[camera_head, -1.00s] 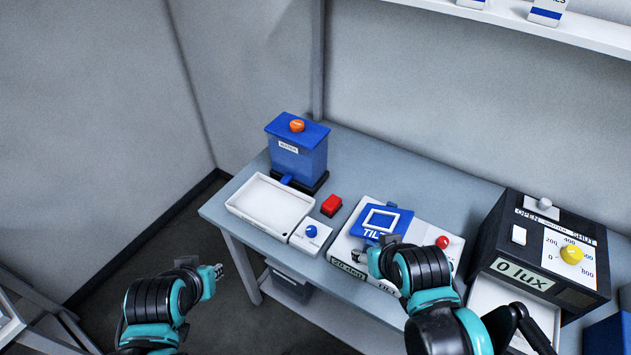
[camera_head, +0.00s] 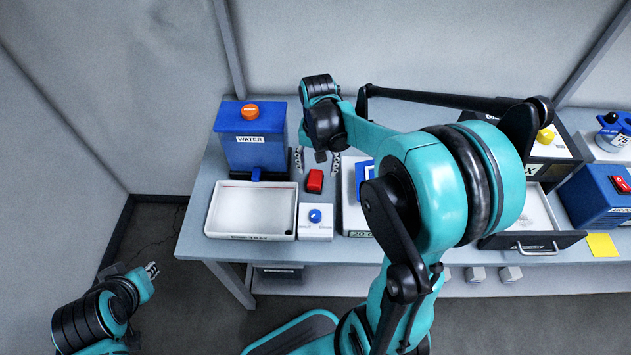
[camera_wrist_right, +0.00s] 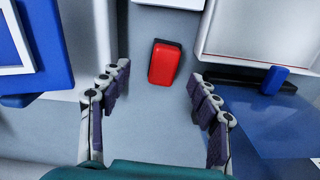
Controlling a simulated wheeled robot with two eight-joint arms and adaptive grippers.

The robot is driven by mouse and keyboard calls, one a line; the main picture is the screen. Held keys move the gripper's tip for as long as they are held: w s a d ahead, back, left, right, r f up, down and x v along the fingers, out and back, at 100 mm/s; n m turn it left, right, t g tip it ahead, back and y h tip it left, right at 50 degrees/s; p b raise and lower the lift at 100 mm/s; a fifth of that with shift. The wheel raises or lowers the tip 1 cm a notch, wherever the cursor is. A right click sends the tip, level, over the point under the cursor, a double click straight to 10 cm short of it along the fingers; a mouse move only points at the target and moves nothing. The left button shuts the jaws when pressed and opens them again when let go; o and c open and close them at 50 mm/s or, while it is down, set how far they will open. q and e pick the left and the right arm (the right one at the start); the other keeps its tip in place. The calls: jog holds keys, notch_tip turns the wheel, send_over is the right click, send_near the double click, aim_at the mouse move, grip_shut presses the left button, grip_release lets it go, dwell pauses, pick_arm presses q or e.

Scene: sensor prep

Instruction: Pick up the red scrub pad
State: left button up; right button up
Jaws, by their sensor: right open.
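The red scrub pad (camera_head: 314,181) lies on the grey table between the white tray and the white platform. In the right wrist view the pad (camera_wrist_right: 165,64) lies ahead of the fingertips, roughly midway between the two fingers. My right gripper (camera_head: 317,158) is open and empty above the table, just behind the pad in the head view; its fingers also show on both sides in the right wrist view (camera_wrist_right: 160,90). It does not touch the pad. My left gripper (camera_head: 152,270) is off the table at the lower left, small, and its jaw state is unclear.
The white tray (camera_head: 212,212) and a box with a blue knob (camera_head: 315,216) stand left of and in front of the pad. A blue water dispenser (camera_head: 252,150) stands at the back left. My right arm hides much of the white platform (camera_head: 349,205). An open drawer (camera_head: 530,242) is at right.

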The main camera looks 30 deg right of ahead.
aim_at(315, 177)
jog(key=f+b, duration=0.1)
jog(key=f, duration=0.1)
jog(key=f+b, duration=0.1)
jog(key=f, duration=0.1)
jog(key=w+f+b, duration=0.1)
jog(key=f, duration=0.1)
jog(key=shift+a+f, duration=0.1)
jog(key=shift+f, duration=0.2)
jog(key=shift+r, duration=0.1)
jog(key=shift+c, duration=0.9)
jog(key=c, duration=1.1)
